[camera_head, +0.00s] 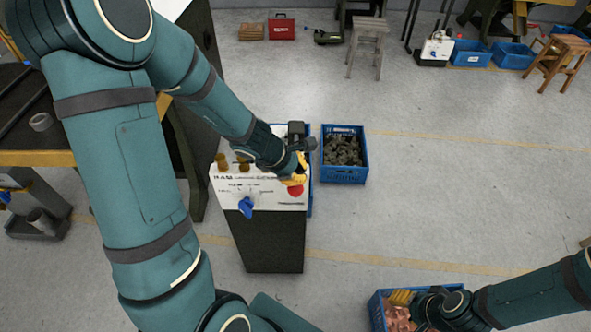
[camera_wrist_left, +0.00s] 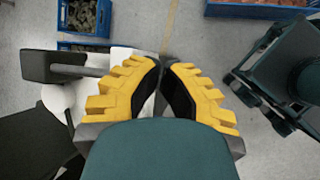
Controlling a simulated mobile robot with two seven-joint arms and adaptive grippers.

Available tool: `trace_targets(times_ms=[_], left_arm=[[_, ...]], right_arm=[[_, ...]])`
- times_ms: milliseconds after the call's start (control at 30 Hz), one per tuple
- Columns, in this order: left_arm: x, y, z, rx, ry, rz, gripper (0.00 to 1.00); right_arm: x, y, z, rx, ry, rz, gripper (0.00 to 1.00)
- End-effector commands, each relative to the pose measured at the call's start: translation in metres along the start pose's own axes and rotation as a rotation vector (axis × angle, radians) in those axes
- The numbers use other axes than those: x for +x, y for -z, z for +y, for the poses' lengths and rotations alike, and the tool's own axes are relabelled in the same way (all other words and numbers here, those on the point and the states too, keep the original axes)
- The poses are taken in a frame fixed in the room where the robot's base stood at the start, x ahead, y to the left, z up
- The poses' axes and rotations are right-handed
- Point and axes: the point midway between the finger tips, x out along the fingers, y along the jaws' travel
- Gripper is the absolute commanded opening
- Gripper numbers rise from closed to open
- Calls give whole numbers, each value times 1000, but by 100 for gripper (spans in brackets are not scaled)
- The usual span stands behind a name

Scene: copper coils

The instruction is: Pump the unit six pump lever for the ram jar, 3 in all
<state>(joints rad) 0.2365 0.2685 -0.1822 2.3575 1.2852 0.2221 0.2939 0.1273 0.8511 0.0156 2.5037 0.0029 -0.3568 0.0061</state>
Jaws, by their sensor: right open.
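The pump unit (camera_head: 262,235) is a dark cabinet with a white printed top, a red button (camera_head: 296,190), a blue knob (camera_head: 246,207) and two brass-coloured knobs. My left gripper (camera_head: 300,180) is over its far right corner, beside a black block (camera_head: 296,130). In the left wrist view, its yellow fingers (camera_wrist_left: 164,65) converge to a narrow gap with nothing visible between them. A dark bar with a black block end (camera_wrist_left: 50,66), possibly the lever, runs behind the left finger; contact cannot be told. My right gripper (camera_head: 402,304) is open over a blue crate.
A blue crate of grey pieces (camera_head: 366,175) stands right of the unit. Another blue crate (camera_head: 377,312) with copper-coloured coils is under my right gripper. A workbench (camera_head: 80,157) stands at left. Stools and more crates are at the back. The middle floor is clear.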

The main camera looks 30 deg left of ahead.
Motion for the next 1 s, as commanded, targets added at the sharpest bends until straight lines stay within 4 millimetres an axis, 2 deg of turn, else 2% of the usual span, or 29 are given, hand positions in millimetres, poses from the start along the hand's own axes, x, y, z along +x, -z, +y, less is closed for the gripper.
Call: trace_targets(times_ms=[1000], left_arm=[[9, 5, -6, -1, 3, 1, 0]], right_arm=[[10, -5, 4, -3, 1, -10, 47]])
